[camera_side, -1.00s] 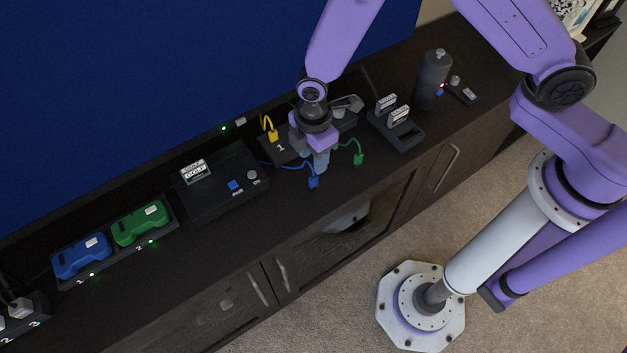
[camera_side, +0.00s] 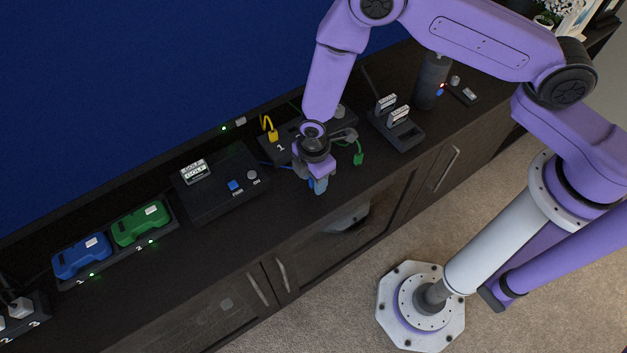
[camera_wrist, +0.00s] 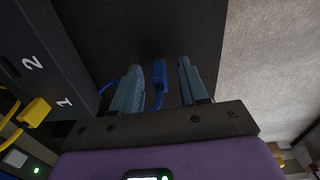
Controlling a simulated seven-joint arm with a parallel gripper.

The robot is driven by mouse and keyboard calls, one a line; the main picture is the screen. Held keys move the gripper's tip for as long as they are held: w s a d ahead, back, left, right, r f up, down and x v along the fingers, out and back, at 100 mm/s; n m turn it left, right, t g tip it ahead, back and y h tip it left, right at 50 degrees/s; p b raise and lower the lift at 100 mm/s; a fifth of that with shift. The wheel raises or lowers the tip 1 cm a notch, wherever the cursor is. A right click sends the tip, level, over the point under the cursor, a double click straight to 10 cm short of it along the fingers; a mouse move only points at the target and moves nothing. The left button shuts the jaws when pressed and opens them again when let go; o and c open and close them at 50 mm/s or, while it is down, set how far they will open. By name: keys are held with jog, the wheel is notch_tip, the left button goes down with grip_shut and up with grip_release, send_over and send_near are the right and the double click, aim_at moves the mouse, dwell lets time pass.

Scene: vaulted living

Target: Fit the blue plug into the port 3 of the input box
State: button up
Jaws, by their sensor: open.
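The blue plug (camera_wrist: 158,72) stands on the cabinet top between the two spread fingers of my gripper (camera_wrist: 160,88) in the wrist view, with a gap on each side. Its blue cable runs off to the left. In the side view my gripper (camera_side: 319,186) is low over the front part of the cabinet top and mostly hides the plug. The black input box (camera_side: 270,148) is behind my gripper, marked 1 at its left end; it also shows in the wrist view (camera_wrist: 48,58) with 1 and 2. Port 3 is hidden by my arm.
A yellow plug (camera_side: 271,133) is at the box's position 1. A green plug (camera_side: 358,157) stands right of my gripper. A console (camera_side: 215,195) is to the left, a cartridge holder (camera_side: 400,130) to the right. The cabinet's front edge is close.

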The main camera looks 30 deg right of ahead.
jog(key=shift+f, duration=0.1)
grip_shut()
dwell(0.5)
